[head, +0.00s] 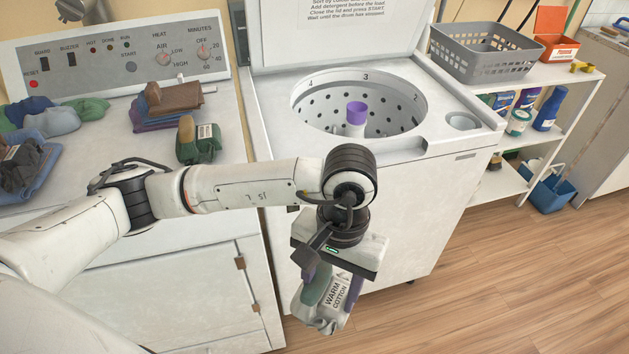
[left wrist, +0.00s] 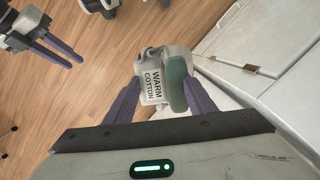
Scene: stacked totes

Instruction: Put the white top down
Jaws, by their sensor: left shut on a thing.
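The white top (head: 321,313) is a folded, pale bundle with a green-grey part on one side and a tag reading WARM COTTON. My left gripper (head: 332,281) is shut on it, with a purple finger on each side. It holds the top in the air in front of the washer, above the floor. In the left wrist view the top (left wrist: 151,88) hangs between the fingertips (left wrist: 163,90). The purple fingers of my right gripper (left wrist: 52,47) show at the upper left of that view; whether they are open is unclear.
The open washer (head: 440,100) has a drum (head: 330,105) with a purple-capped white thing in it. The dryer top (head: 110,160) at left bears several folded garments, with bare room near its front. A shelf (head: 545,88) with a grey basket (head: 478,52) stands at right.

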